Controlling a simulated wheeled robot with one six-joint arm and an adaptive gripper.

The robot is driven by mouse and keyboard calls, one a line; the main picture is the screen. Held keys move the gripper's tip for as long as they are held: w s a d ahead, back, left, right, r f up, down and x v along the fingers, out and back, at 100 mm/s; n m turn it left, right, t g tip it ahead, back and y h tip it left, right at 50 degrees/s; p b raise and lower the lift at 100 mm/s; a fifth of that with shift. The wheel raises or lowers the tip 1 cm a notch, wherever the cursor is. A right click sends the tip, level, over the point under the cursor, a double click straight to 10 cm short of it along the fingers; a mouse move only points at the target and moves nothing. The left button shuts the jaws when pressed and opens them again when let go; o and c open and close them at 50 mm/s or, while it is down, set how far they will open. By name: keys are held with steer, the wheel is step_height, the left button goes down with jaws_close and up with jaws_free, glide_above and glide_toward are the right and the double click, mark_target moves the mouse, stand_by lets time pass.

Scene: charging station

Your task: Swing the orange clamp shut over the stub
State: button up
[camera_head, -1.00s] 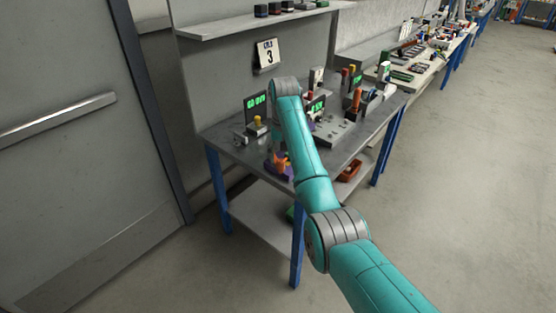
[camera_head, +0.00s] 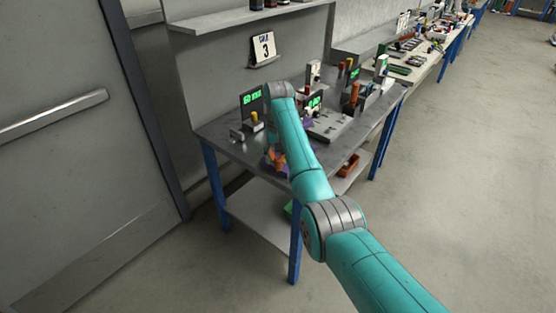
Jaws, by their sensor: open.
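An orange part (camera_head: 278,158), which may be the orange clamp, shows with some purple at the front edge of the bench, just left of my teal forearm. It is small and partly covered, so I cannot tell how far open the clamp is. I cannot make out the stub. My arm reaches from the lower right up over the bench to a grey joint. My gripper does not show; it appears to be hidden behind my forearm.
The grey bench (camera_head: 222,128) on blue legs carries a lit green display (camera_head: 252,97), a yellow-topped fixture (camera_head: 254,118) and an orange-brown cylinder (camera_head: 354,93). A wall shelf (camera_head: 240,17) hangs above. A door (camera_head: 60,160) stands left. The floor (camera_head: 460,170) is open at right.

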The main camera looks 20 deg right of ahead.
steer(key=shift+f, duration=0.75)
jaws_close()
steer(key=shift+d, duration=0.2)
